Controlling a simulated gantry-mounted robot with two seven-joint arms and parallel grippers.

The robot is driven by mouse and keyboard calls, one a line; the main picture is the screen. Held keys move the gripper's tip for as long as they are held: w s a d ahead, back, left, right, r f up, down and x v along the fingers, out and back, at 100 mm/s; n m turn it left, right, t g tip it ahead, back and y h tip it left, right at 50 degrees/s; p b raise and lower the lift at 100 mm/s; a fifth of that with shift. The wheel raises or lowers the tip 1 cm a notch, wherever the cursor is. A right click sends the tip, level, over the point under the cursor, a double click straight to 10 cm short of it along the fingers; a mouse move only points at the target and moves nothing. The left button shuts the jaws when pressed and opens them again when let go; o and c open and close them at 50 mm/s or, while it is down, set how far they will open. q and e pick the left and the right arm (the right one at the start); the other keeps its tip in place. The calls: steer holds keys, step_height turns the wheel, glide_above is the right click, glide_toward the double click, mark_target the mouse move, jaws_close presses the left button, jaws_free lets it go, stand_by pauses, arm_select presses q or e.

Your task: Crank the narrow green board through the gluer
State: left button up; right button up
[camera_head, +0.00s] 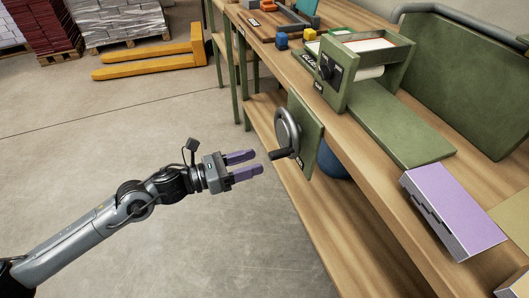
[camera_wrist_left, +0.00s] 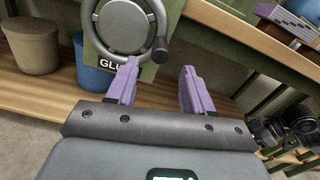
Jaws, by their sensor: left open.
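The green gluer (camera_head: 376,52) stands on the wooden bench, with a pale roller under its top tray. A flat green slab (camera_head: 400,125) extends from it along the bench; I cannot tell whether this is the narrow board or the gluer's bed. The grey crank wheel (camera_head: 288,130) is on a green panel at the bench front, and its dark handle (camera_head: 281,154) sticks out toward my left gripper (camera_head: 252,165). The left gripper is open and empty, its purple fingertips just short of the handle. In the left wrist view the wheel (camera_wrist_left: 125,25) is ahead of the fingers. My right gripper is out of view.
A purple box (camera_head: 455,208) lies on the near bench. A large green panel (camera_head: 465,85) stands along the back. Bins (camera_wrist_left: 30,45) stand on the lower shelf.

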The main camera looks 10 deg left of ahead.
arm_select(q)
steer(key=shift+v, duration=1.3)
